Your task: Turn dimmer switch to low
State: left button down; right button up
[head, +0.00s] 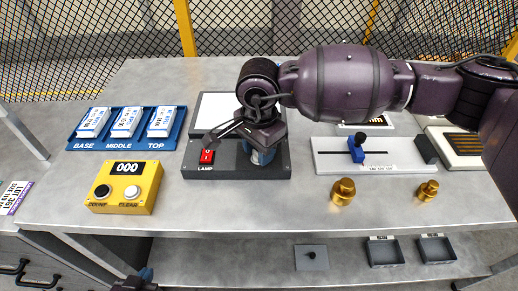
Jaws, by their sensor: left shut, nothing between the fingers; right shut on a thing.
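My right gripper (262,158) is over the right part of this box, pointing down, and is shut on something. The dimmer switch cannot be made out; the gripper and wrist cover that part of the box, so the held thing appears to be its knob. The dimmer's setting is hidden. My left gripper (135,282) is at the bottom edge, in front of the table, shut and empty, partly cut off.
A yellow counter box (124,193) reads 000. A blue tray (127,129) holds several labelled packs. A white panel (222,108) is behind the lamp box. To the right are a slider with a blue carriage (357,151) and two brass knobs (343,190) (428,190).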

jog(key=shift+n, duration=0.3)
jog(key=o, duration=0.9)
jog(key=shift+o, duration=0.2)
jog(key=shift+r, duration=0.1)
notch_tip(320, 180, up, 11)
jog(key=shift+p, duration=0.3)
jog(key=shift+f, duration=0.2)
